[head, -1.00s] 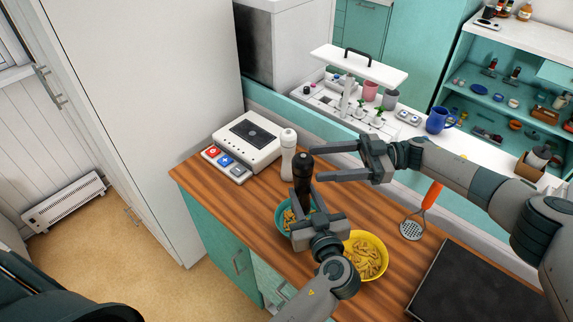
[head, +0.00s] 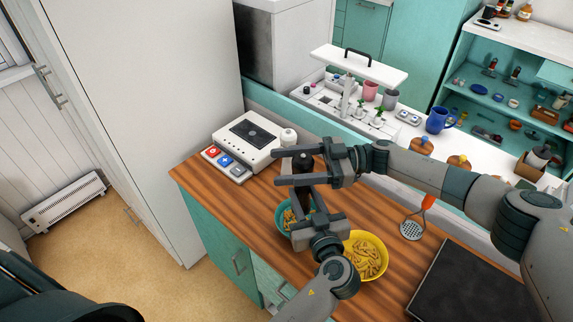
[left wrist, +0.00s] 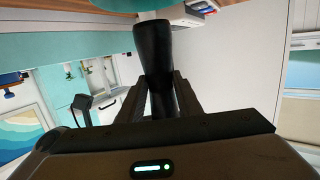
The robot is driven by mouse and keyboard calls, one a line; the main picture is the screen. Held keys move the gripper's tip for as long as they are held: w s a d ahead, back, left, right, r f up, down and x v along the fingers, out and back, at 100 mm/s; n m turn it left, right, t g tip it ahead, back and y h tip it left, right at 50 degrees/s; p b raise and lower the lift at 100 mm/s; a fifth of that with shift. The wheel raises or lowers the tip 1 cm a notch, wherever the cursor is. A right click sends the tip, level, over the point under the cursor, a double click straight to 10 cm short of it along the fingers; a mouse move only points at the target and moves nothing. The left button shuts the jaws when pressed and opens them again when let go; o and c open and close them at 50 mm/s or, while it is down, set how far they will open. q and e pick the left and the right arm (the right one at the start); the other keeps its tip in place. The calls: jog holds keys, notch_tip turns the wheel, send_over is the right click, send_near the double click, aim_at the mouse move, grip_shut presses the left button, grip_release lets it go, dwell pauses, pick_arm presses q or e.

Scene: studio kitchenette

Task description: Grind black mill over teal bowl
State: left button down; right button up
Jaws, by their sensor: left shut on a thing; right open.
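The black mill (head: 303,161) stands upright over the teal bowl (head: 281,222), which holds pasta and is partly hidden by my left gripper. My left gripper (head: 307,207) is shut on the mill's lower body. In the left wrist view the mill (left wrist: 155,65) runs up between the fingers, with a teal rim (left wrist: 125,7), likely the bowl, at the top edge. My right gripper (head: 283,167) is open, with its fingers on either side of the mill's top. Whether they touch it I cannot tell.
A white mill (head: 288,137) stands just behind, partly hidden by my right gripper. A yellow bowl (head: 376,268) of pasta sits beside the teal bowl.

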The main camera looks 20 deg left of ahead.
jog(key=c, duration=1)
jog(key=shift+c, duration=0.2)
jog(key=shift+m+t+y, duration=0.3)
jog(key=shift+m+t, duration=0.1)
jog(key=shift+t, duration=0.2)
jog(key=shift+w+a+m+t+y, duration=0.15)
jog(key=shift+w+m+t, duration=0.25)
jog(key=shift+m+t, duration=1.15)
jog(key=shift+w+m+t+y, duration=0.35)
jog(key=shift+m+t, duration=0.5)
jog(key=shift+t, duration=1.25)
jog(key=shift+w+a+m+t+y, duration=0.1)
jog(key=shift+w+m+t, duration=0.35)
jog(key=shift+m+t, duration=1.1)
jog(key=shift+n+t, duration=0.35)
jog(key=shift+t, duration=0.15)
jog(key=o, duration=1)
jog(key=shift+o, duration=0.2)
jog(key=shift+d, duration=0.2)
